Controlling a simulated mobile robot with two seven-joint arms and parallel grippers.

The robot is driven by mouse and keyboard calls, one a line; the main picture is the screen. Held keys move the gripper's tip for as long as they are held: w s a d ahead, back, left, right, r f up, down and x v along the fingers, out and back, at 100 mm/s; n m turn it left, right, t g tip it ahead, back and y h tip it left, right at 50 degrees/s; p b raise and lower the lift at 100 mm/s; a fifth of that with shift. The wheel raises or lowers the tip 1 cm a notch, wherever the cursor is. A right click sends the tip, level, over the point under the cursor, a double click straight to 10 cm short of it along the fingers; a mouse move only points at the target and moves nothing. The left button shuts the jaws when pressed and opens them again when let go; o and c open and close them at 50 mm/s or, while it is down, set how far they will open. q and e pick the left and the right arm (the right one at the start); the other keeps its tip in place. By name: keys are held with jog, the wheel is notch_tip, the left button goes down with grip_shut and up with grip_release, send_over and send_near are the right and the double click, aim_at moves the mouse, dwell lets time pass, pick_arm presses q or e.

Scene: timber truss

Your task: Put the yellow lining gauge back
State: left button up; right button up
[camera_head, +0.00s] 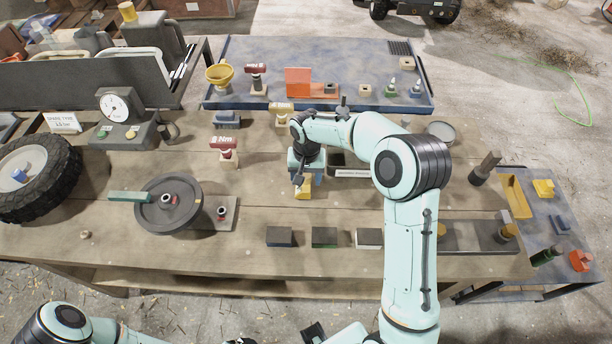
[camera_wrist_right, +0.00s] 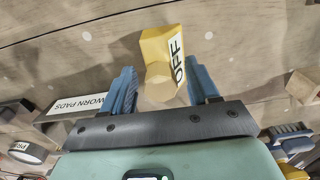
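A yellow block (camera_wrist_right: 161,45) with a white label reading "OFF" and a pale wooden end shows in the right wrist view; it looks like the yellow lining gauge. In the head view its yellow part (camera_head: 303,191) shows on the bench just below my right gripper (camera_head: 305,180). The blue fingers of my right gripper (camera_wrist_right: 163,88) stand apart on either side of its wooden end, with a narrow gap visible at each side. My left arm only shows at the bottom left edge of the head view, and its fingers are not visible.
A similar yellow-topped piece (camera_head: 282,108) and a red-topped one (camera_head: 223,144) stand on the bench (camera_head: 270,205). A brake disc (camera_head: 168,203) lies left, and several dark blocks (camera_head: 324,237) lie in front. A blue tray (camera_head: 330,52) is at the back. A "WORN PADS" label (camera_wrist_right: 75,107) lies near my right gripper.

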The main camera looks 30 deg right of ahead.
pick_arm(q)
jog(key=shift+w+r+p, duration=0.55)
jog(key=shift+r+p, duration=0.1)
jog(key=shift+r, duration=0.1)
pick_arm(e)
notch_tip(320, 180, up, 12)
jog(key=shift+r, duration=0.2)
pick_arm(q)
jog(key=shift+s, duration=0.1)
pick_arm(e)
jog(key=shift+s+f, duration=0.1)
